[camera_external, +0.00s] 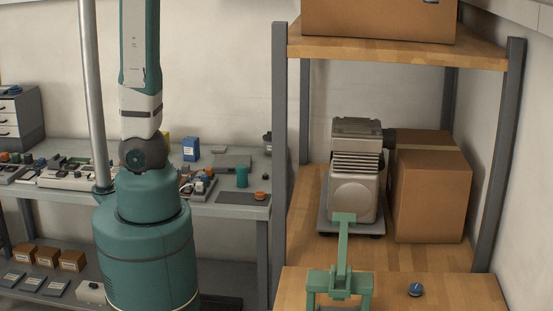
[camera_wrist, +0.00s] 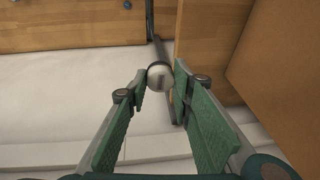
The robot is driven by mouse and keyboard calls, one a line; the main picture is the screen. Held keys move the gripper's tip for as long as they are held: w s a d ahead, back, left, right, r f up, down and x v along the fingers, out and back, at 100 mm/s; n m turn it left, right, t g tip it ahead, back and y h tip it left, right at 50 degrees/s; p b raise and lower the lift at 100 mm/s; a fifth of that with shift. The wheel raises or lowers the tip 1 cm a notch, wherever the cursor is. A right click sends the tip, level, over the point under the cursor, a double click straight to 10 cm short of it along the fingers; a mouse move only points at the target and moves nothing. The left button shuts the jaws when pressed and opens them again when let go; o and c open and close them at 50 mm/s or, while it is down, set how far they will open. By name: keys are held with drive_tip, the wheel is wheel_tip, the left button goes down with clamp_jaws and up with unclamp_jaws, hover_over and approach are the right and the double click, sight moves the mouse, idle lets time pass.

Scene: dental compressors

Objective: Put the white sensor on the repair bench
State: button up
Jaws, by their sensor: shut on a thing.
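The white sensor (camera_wrist: 159,77) is a small round white piece with a dark rim, seen in the wrist view. My gripper (camera_wrist: 160,80) has its green-padded fingers closed around it, near the tips. My gripper and the sensor are out of frame in the external view, where my arm rises past the top edge. A grey bench (camera_external: 235,212) with small parts and a dark mat stands behind my base at the left. A wooden bench top (camera_external: 465,291) is at the front right. No label shows which is the repair bench.
A compressor (camera_external: 355,185) stands on the wooden shelf beside a cardboard box (camera_external: 430,190). A green stand (camera_external: 341,283) and a small blue-topped knob (camera_external: 415,289) are on the front wooden top. Grey shelf posts (camera_external: 279,150) rise between the benches. A teal cup (camera_external: 242,177) stands on the grey bench.

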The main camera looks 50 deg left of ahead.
drive_tip(key=w+d+f+m+b, duration=0.15)
drive_tip(key=w+d+f, duration=0.25)
drive_tip(key=f, duration=0.7)
drive_tip(key=w+d+f+m+g+h+b, duration=0.1)
drive_tip(key=w+d+f+m, duration=0.3)
drive_tip(key=f, duration=0.7)
drive_tip(key=w+d+f+m+b, duration=0.1)
drive_tip(key=w+d+f, duration=0.3)
drive_tip(key=f, duration=0.7)
drive_tip(key=d+f+m+b, duration=0.1)
drive_tip(key=d+f+m, duration=0.1)
drive_tip(key=f, duration=1.5)
drive_tip(key=d+f+m+g+h+b, duration=0.1)
drive_tip(key=d+f+m, duration=0.2)
drive_tip(key=f, duration=1.4)
drive_tip(key=shift+s+d+f+m+g, duration=0.15)
drive_tip(key=shift+s+f+m+g, duration=0.15)
drive_tip(key=shift+m, duration=0.25)
drive_tip(key=shift+f, duration=3.1)
drive_tip(key=shift+f, duration=1.85)
